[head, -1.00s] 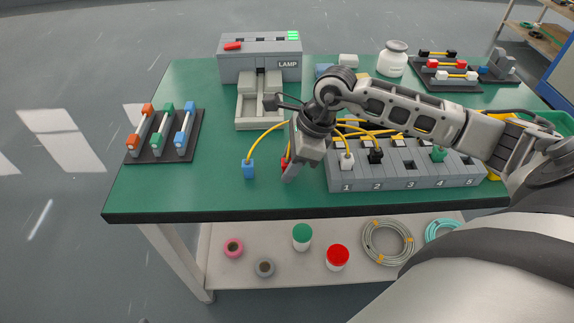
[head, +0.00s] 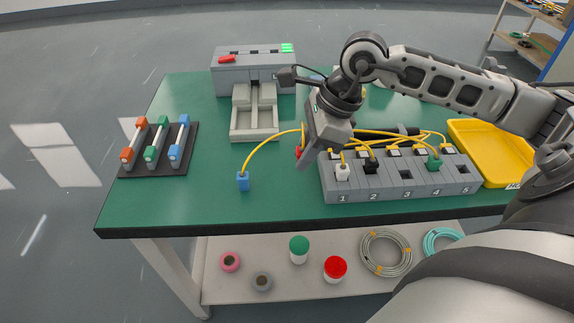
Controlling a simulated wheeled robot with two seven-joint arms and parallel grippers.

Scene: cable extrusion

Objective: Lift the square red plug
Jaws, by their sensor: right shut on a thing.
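My right gripper (head: 302,160) is shut on the red plug (head: 298,152), raised above the green table to the left of the numbered socket block. Only a small part of the plug shows beside the fingers, so its square shape is hidden. A yellow cable (head: 275,138) runs from near the gripper to a blue plug (head: 243,181), which is on or just above the table at the left. My left gripper is not in view.
The grey numbered block (head: 331,180) holds a white plug (head: 342,172), a black plug (head: 370,166) and a green plug (head: 433,162). A yellow tray (head: 497,150) lies right, a grey lamp box (head: 225,77) behind, and a rack (head: 127,169) with coloured-ended bars left.

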